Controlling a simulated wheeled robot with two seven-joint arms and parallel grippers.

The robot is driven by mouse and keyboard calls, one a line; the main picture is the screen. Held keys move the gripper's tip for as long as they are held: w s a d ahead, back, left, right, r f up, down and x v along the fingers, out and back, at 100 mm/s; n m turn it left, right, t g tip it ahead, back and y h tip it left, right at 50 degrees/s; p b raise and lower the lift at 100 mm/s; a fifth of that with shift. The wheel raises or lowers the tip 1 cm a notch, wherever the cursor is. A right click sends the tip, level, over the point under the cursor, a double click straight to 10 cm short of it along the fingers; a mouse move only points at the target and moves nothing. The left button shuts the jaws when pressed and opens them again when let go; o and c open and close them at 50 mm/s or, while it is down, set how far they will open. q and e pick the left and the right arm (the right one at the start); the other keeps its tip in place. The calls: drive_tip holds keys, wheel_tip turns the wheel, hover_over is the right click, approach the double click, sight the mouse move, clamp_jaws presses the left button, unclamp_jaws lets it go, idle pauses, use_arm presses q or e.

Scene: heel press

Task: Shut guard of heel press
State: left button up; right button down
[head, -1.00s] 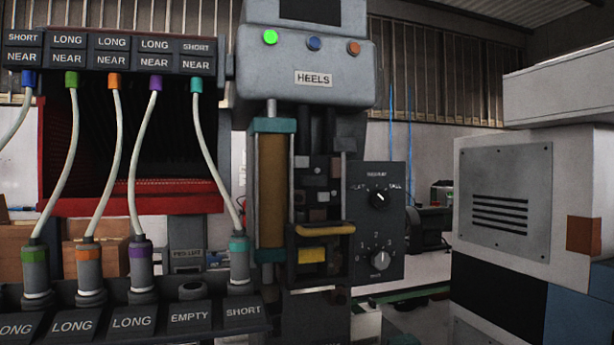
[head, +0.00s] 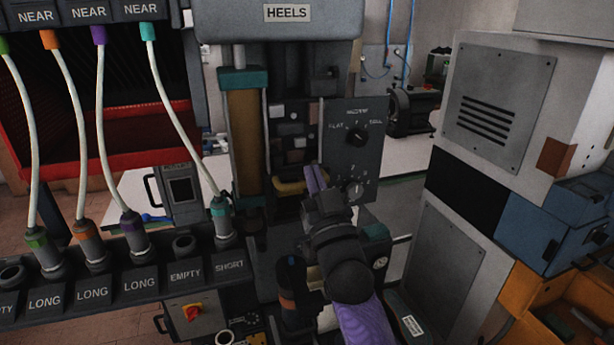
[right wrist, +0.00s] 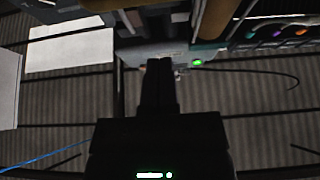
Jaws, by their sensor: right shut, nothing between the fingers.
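The heel press (head: 285,25), with its HEELS label, stands in the middle of the head view. A tall amber panel (head: 246,140) with teal ends, which looks like the guard, stands at the left of the press opening. The opening to its right is uncovered, with blocks and a yellow-edged part (head: 289,187) inside. My right gripper (head: 315,178) is shut and empty, in front of the lower right of the opening and apart from the amber panel. Its dark fingers show in the right wrist view (right wrist: 158,85). My left gripper is not in view.
A dial panel (head: 350,150) sits just right of the opening, close to my right gripper. A rack of labelled sockets with cables (head: 135,265) stands at the left. A grey cabinet (head: 500,110) and a blue box (head: 565,225) stand at the right.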

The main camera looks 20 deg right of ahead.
drive_tip(key=shift+w+f, duration=1.35)
drive_tip(key=shift+w, duration=0.15)
drive_tip(key=shift+f, duration=0.15)
wheel_tip(320, 180, down, 11)
drive_tip(key=b, duration=0.8)
drive_tip(key=shift+r+b, duration=0.2)
drive_tip(key=shift+b, duration=0.2)
drive_tip(key=shift+s, duration=0.1)
